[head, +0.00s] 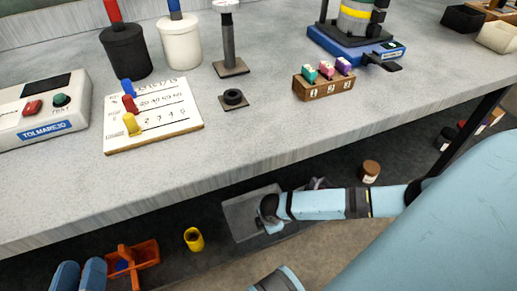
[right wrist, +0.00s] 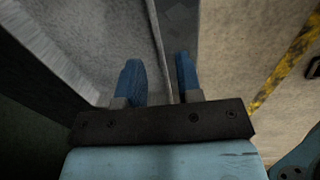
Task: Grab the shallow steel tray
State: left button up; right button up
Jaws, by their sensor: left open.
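A flat grey rectangular thing, which looks like the shallow steel tray (head: 239,218), lies low beyond the bench's front edge in the head view. My pale blue arm covers its right part. My left gripper (head: 79,274) shows at the bottom left of the head view, with two blue fingers apart and nothing seen between them. It is well away from the tray. In the right wrist view my right gripper (right wrist: 158,80) has its two blue fingers apart. A thin edge runs between them beside a grey surface; I cannot tell whether they touch it.
The grey bench (head: 250,125) carries a numbered board (head: 165,120), a control box (head: 45,110) and a wooden block with coloured pieces (head: 325,86). Below are an orange carrier (head: 146,253), a yellow cup (head: 194,239) and a brown jar (head: 370,170). Dark floor lies between them.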

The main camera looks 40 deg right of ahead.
notch_tip(320, 180, down, 3)
jog(key=shift+w+f+b, duration=0.1)
jog(key=shift+w+b, duration=0.05)
jog(key=shift+b, duration=1.05)
jog(key=shift+d+f+b, duration=0.1)
jog(key=shift+f+b, duration=0.5)
jog(key=shift+b, duration=0.15)
pick_arm(q)
jog(key=shift+m+g, duration=0.5)
jog(key=shift+m, duration=0.4)
jog(key=f, duration=0.2)
jog(key=w+f, duration=0.1)
jog(key=f, duration=0.1)
jog(key=shift+w+d, duration=0.1)
jog(key=shift+w, duration=0.05)
pick_arm(e)
jog(key=shift+r, duration=0.1)
grip_shut()
jog(key=shift+w, duration=0.1)
